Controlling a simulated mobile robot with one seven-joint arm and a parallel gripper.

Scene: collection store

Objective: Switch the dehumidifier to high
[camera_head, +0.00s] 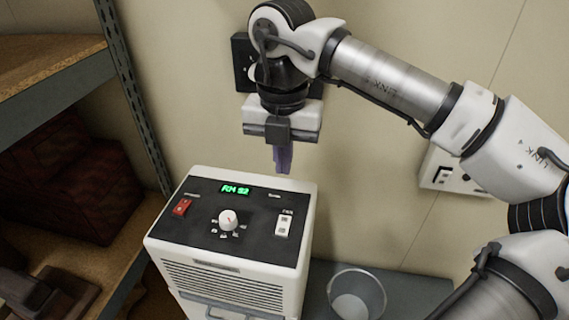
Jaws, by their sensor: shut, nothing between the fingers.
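The dehumidifier (228,283) is a white box with a louvred front and a dark sloping control panel on top. Its green display (235,190) reads what looks like "RH 92". My gripper (282,168) is shut and empty, pointing down above the back right of the panel, apart from the controls.
A metal shelf unit (137,105) with a dark red box (75,185) stands on the left. A clear bucket (357,296) stands right of the dehumidifier. A wall is close behind, with a white socket box (447,172). Space above the panel's front is clear.

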